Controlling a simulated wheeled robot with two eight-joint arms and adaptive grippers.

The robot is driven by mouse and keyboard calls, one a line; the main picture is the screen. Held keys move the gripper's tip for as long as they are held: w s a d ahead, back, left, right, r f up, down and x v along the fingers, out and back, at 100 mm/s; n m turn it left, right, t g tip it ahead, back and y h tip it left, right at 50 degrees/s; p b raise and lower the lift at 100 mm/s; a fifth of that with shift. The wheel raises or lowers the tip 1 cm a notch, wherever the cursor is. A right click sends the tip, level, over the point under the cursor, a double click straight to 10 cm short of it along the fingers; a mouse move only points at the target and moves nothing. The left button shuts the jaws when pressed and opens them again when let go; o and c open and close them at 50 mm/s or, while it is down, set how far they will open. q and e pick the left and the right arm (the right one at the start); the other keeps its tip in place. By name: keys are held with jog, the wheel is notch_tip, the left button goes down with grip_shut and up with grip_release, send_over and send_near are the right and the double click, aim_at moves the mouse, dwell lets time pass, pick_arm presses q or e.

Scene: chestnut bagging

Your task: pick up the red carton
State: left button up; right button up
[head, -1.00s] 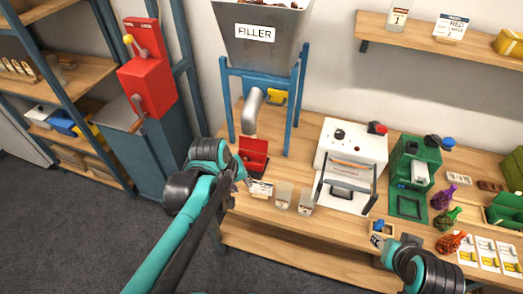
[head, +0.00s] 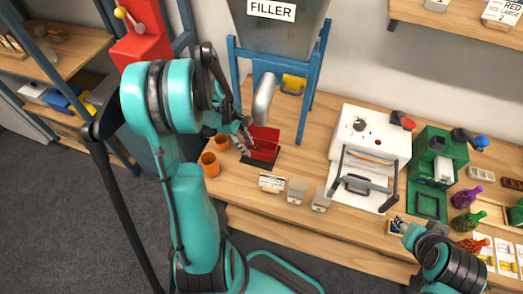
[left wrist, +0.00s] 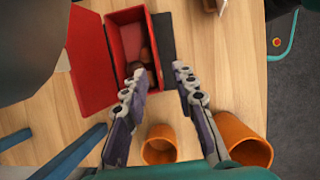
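The red carton (head: 264,141) stands on a dark base plate under the filler spout (head: 264,98). The left wrist view shows the carton (left wrist: 88,62) open at the top, with a few brown chestnuts (left wrist: 139,58) inside. My left gripper (head: 243,136) is at the carton's left side in the head view. One finger overlaps the carton's near end; contact cannot be told. My right gripper (head: 401,222) is low at the right, by a small tray; its fingers are too small to read.
Two orange cups (head: 210,164) stand left of the carton, close under my left gripper. A white machine (head: 369,150) and a green one (head: 437,165) stand to the right.

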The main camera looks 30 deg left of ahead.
aim_at(253, 152)
pick_arm(q)
jog(key=x, duration=0.1)
jog(key=b+x, duration=0.1)
jog(key=x, duration=0.3)
jog(key=shift+w+d+r+b, duration=0.2)
jog(key=shift+w+b, duration=0.1)
jog(key=shift+b, duration=0.1)
grip_shut()
jog(key=shift+r, duration=0.1)
